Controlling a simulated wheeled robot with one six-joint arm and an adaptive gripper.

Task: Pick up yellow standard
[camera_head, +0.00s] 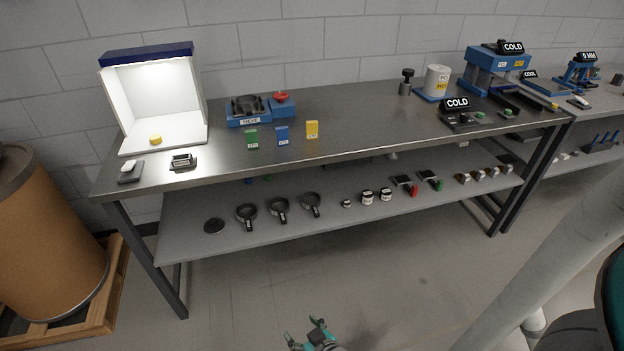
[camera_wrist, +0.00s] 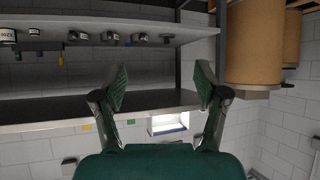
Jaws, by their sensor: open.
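A small upright yellow block (camera_head: 312,129) with a label stands on the metal bench top, right of a blue block (camera_head: 282,135) and a green block (camera_head: 251,139). A yellow patch that looks like this block shows in the upside-down wrist view (camera_wrist: 87,127). A small yellow disc (camera_head: 155,139) lies inside the lit white booth (camera_head: 165,95) at the bench's left end. I cannot tell from the pictures which is the standard. My gripper (camera_head: 305,334) is low in front of the bench, far from both. In the wrist view my gripper (camera_wrist: 162,76) is open and empty.
The bench top (camera_head: 360,110) also carries a blue sieve unit (camera_head: 248,110), a small black device (camera_head: 182,161) and presses at the right. The lower shelf (camera_head: 235,240) holds several pans and jars. A brown drum (camera_head: 45,235) stands on a pallet at left.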

